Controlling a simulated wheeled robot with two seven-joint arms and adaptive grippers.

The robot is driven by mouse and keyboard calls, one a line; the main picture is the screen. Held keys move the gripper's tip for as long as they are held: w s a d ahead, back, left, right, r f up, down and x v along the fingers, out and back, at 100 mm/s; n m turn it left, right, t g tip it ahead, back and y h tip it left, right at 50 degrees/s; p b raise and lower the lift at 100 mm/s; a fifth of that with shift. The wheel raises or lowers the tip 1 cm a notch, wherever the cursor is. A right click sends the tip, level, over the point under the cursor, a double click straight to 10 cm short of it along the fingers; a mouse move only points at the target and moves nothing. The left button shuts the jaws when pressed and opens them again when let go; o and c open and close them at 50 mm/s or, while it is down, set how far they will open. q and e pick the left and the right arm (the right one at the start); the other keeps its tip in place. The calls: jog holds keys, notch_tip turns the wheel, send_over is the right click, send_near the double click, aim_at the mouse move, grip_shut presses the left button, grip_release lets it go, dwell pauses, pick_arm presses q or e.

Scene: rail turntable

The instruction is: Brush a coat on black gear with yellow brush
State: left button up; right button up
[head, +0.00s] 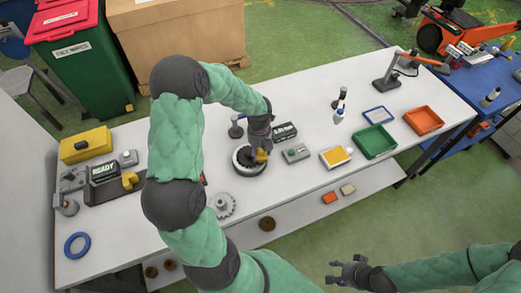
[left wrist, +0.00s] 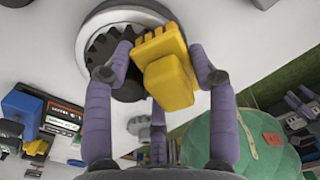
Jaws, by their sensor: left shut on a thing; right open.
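The black gear (head: 243,160) lies on a round turntable (head: 238,170) near the middle of the white table; it also shows in the left wrist view (left wrist: 101,48). My left gripper (head: 261,150) is over the turntable, shut on the yellow brush (head: 262,156). In the left wrist view the brush (left wrist: 167,80) sits between the fingers, its toothed end over the right side of the turntable. I cannot tell whether it touches the gear. My right gripper (head: 348,272) is open and empty, in front of the table and away from the gear.
A white tray with a yellow pad (head: 335,156), a green tray (head: 374,141) and an orange tray (head: 423,120) stand to the right. A grey gear (head: 222,205) lies at the front. A READY display (head: 104,171) and a blue ring (head: 77,245) are left.

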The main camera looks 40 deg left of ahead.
pick_arm(q)
jog(key=shift+s+a, duration=0.2)
jog(key=shift+w+d+p, duration=0.3)
jog(key=shift+d+p, duration=0.05)
jog(key=shift+d, duration=0.05)
dwell(0.5)
jog(key=shift+s+a+p, duration=0.3)
jog(key=shift+a+p, duration=0.05)
jog(key=shift+a, duration=0.05)
dwell(0.3)
jog(key=shift+w+d, duration=0.3)
jog(key=shift+d, duration=0.1)
dwell(0.4)
jog(key=shift+s+a+p, duration=0.3)
jog(key=shift+a+p, duration=0.1)
jog(key=shift+p, duration=0.1)
jog(key=shift+w+d, duration=0.3)
jog(key=shift+d, duration=0.1)
dwell(0.7)
jog(key=shift+s+a+p, duration=0.3)
jog(key=shift+a+p, duration=0.05)
jog(key=shift+p, duration=0.2)
jog(key=shift+w+d, duration=0.3)
jog(key=shift+d, duration=0.05)
dwell(0.7)
jog(key=shift+r, duration=0.1)
